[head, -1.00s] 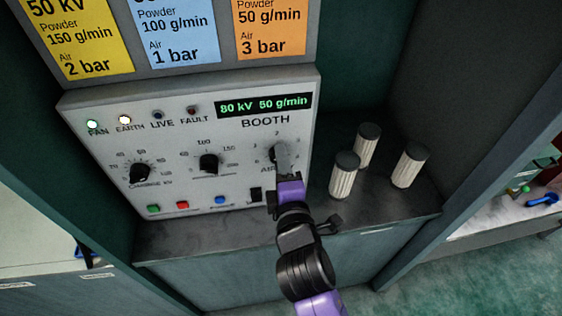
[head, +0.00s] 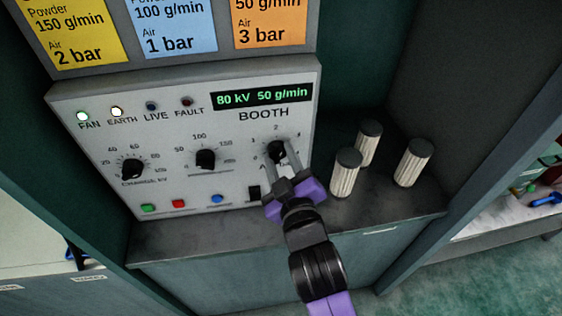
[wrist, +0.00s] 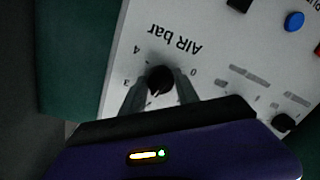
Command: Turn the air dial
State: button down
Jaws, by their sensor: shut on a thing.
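The air dial (head: 277,150) is a black knob at the right of the grey booth panel (head: 230,185), with a numbered scale around it. My gripper (head: 283,153) reaches it from below right, its two grey fingers at the knob. In the wrist view the air dial (wrist: 160,79) sits between the fingertips of my gripper (wrist: 159,86), under upside-down "AIR bar" lettering. The fingers are shut on the dial. Its pointer setting is hard to read. The display (head: 262,96) reads 80 kV and 50 g/min.
The charge dial (head: 132,168) and powder dial (head: 205,159) are to the left. Red (head: 179,203) and blue (head: 217,198) buttons lie below. Three pale ribbed cylinders (head: 345,173) with dark tops stand on the shelf right of my gripper. Yellow, blue and orange cards hang above.

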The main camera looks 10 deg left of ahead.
jog(key=shift+a+f+m+y+b, duration=0.15)
jog(key=shift+m+b, duration=0.85)
jog(key=shift+m, duration=1.05)
jog(key=shift+d+f+m+y+b, duration=0.1)
jog(key=shift+m+y+b, duration=0.15)
jog(key=shift+m+b, duration=1.25)
jog(key=shift+m+t+p, duration=0.3)
jog(key=shift+m+p, duration=0.2)
jog(key=shift+m, duration=0.25)
jog(key=c, duration=0.9)
grip_release()
jog(key=shift+r, duration=0.1)
jog(key=v, duration=0.8)
jog(key=shift+b, duration=0.4)
